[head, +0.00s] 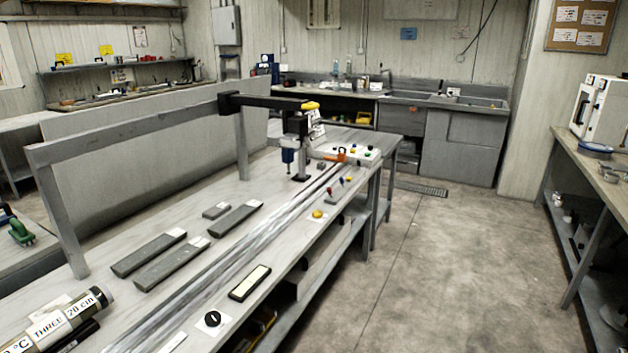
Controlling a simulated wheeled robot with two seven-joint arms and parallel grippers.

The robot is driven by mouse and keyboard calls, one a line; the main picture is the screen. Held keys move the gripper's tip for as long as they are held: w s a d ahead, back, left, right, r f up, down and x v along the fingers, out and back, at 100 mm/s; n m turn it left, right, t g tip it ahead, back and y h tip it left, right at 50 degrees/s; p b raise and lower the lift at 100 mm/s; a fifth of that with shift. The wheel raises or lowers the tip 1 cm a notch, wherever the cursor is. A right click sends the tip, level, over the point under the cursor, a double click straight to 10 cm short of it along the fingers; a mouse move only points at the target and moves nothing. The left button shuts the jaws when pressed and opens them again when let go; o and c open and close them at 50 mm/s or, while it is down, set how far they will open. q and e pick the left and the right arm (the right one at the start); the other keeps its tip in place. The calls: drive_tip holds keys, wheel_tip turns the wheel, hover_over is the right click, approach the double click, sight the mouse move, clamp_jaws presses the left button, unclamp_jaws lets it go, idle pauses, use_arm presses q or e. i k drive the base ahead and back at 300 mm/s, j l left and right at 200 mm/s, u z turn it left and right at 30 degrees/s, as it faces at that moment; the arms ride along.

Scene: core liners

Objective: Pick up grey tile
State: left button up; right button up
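Several grey flat pieces lie on the long bench (228,262). A small short grey piece (216,211) lies towards the middle. A long grey bar (236,219) with a white end lies beside it to the right. Two more long bars, one at the left (146,255) and one just right of it (172,263), also have white ends. A small grey block (331,199) sits near the bench's right edge. I cannot tell which of these is the grey tile. Neither of my grippers is in view.
A labelled cylinder (55,322) lies at the near left. A side bench (590,165) stands at right. The floor (440,270) between the benches is clear.

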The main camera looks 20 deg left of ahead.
sight(218, 210)
drive_tip(key=i+u, duration=0.4)
drive_tip(key=i+l+u, duration=0.15)
drive_tip(key=i+u, duration=0.15)
drive_tip(key=u, duration=0.15)
drive_tip(key=i+l+u, duration=0.65)
drive_tip(key=u, duration=0.15)
drive_tip(key=l+u, duration=0.1)
drive_tip(key=u, duration=0.3)
drive_tip(key=l+u, duration=0.15)
drive_tip(key=u, duration=0.2)
drive_tip(key=l+u, duration=0.1)
drive_tip(key=u, duration=0.3)
drive_tip(key=l+u, duration=0.15)
drive_tip(key=u, duration=0.2)
